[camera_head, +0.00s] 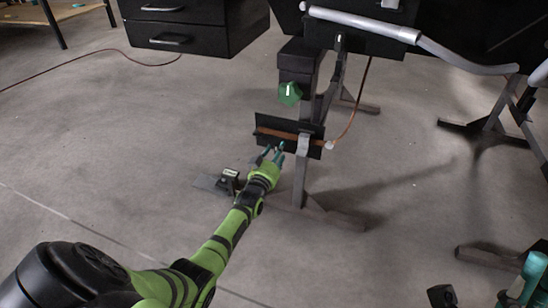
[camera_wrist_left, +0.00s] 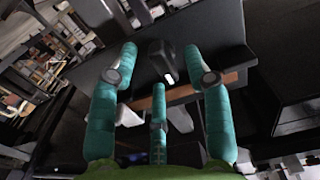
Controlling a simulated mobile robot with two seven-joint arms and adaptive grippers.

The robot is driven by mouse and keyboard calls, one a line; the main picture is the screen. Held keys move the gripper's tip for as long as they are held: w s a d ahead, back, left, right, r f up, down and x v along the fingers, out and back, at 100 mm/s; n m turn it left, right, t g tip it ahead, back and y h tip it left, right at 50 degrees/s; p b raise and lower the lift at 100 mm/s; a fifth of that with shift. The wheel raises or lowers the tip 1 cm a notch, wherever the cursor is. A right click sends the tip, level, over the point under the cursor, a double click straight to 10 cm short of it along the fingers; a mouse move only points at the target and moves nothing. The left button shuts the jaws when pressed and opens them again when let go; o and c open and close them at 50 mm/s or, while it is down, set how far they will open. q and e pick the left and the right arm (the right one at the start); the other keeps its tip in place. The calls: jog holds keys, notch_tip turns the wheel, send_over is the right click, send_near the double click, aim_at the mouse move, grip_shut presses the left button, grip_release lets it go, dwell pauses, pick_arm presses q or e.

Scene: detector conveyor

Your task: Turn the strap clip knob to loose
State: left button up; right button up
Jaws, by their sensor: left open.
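A black plate (camera_head: 275,126) on the stand post carries a brown strap (camera_head: 290,137), with a grey clip (camera_head: 303,144) near its right part. My left gripper (camera_head: 272,153) is just in front of the plate's lower left part. In the left wrist view its teal fingers (camera_wrist_left: 160,75) are spread open with nothing between them. Beyond them, a black knob (camera_wrist_left: 161,60) with a white mark stands on a dark surface, close to the brown strap (camera_wrist_left: 195,91). The gripper appears apart from the knob. I cannot pick this knob out in the head view.
A green knob (camera_head: 289,93) with a white mark sits on the post above the plate. A small black device (camera_head: 229,180) lies on the floor left of the gripper. A black drawer cabinet (camera_head: 190,22) stands at the back. Teal and black parts at lower right may be my right gripper.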

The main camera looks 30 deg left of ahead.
pick_arm(q)
jog(key=v, duration=1.2)
